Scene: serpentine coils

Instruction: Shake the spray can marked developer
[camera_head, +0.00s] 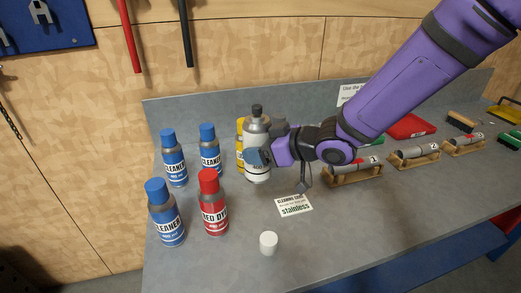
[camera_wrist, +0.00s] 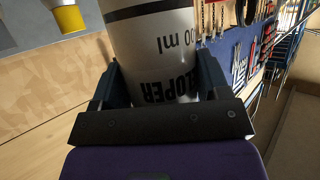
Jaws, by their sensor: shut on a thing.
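The developer spray can (camera_head: 256,130) is silver-grey and white with a dark top, and it is upright in the head view. In the wrist view, part of the word "developer" and "ml" show upside down on the white can (camera_wrist: 160,50). My gripper (camera_head: 257,157) is shut on the can's body, with one finger on each side of it in the wrist view (camera_wrist: 158,85). The can appears to be held above the bench, in front of a yellow can (camera_head: 240,140) that it partly hides.
Several blue cleaner cans (camera_head: 166,213) and a red dye can (camera_head: 213,203) stand at the left. A white cap (camera_head: 269,243) and a card (camera_head: 295,205) lie in front. Metal cylinders on wooden stands (camera_head: 352,175) line the right side.

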